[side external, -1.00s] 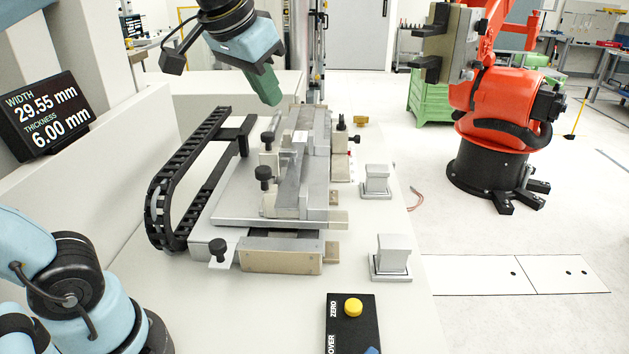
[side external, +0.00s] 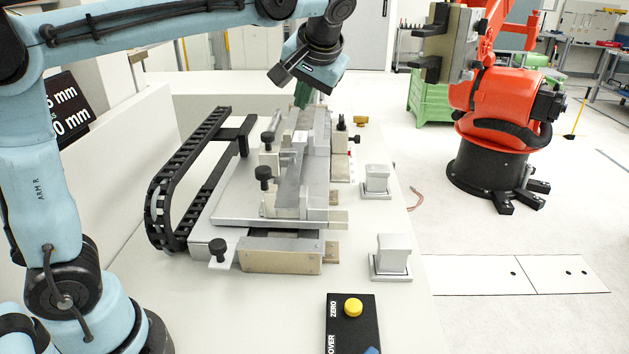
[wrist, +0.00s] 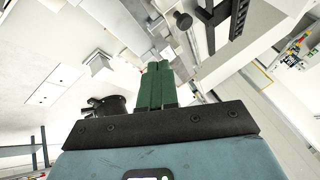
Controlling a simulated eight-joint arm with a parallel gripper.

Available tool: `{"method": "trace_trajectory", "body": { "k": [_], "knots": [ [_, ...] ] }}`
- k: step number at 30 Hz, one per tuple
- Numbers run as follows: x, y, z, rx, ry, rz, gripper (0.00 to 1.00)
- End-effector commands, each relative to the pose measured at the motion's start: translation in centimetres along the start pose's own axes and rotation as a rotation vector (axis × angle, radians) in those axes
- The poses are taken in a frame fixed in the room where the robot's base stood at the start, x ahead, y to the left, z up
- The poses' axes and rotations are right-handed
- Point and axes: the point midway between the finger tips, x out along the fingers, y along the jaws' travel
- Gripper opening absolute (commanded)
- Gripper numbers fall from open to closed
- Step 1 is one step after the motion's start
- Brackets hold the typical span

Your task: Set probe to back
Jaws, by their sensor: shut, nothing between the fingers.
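The measuring fixture (side external: 300,165) is a grey metal slide on the white bench, with several black knobs along its sides. I cannot tell for sure which part of it is the probe; a dark-knobbed post (side external: 341,124) stands at its far right side. My gripper (side external: 301,98) has green fingers pointing down at the far end of the fixture; whether they touch it is not clear. In the wrist view the green fingers (wrist: 155,70) are together with nothing between them, and part of the fixture shows beyond them.
A black cable chain (side external: 165,190) curves along the fixture's left side. Two metal blocks (side external: 376,180) (side external: 392,254) stand to its right. A black button box (side external: 352,325) lies at the front. A red robot (side external: 500,120) stands beyond the bench. My arm partly covers the display (side external: 65,112).

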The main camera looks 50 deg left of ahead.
Motion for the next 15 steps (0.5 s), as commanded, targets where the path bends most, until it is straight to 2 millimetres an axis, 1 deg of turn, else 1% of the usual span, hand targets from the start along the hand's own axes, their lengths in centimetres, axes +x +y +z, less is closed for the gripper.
{"method": "trace_trajectory", "body": {
  "k": [1,4,15],
  "knots": [
    [0.46,0.20,0.24,0.000,0.000,0.000,0.00],
    [0.94,0.44,0.50,0.001,0.000,0.001,0.00],
    [1.11,0.52,0.59,0.001,0.000,0.001,0.00]
  ]
}}
